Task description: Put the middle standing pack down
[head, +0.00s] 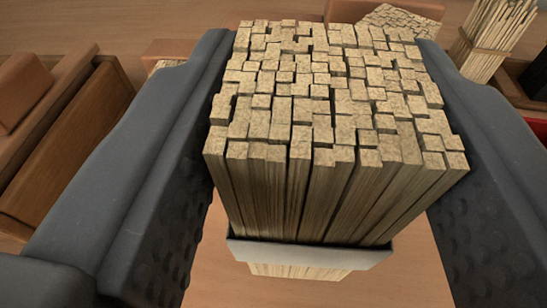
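A pack of square-ended tan sticks (315,130) fills the middle of the head view, its uneven ends facing me. A grey band (310,253) wraps it lower down. My gripper (325,140) has one dark finger on the left side of the pack and one on the right. Both fingers lie against its sides, so it is shut on the pack. The pack's lower end is mostly hidden under the band, and I cannot tell whether it touches the table.
A brown wooden box (65,140) stands at the left. Another bundle of sticks (490,38) stands upright at the top right, near a dark container (538,78). A further pack (400,20) shows behind the held one. Bare wooden table (140,20) lies at the back left.

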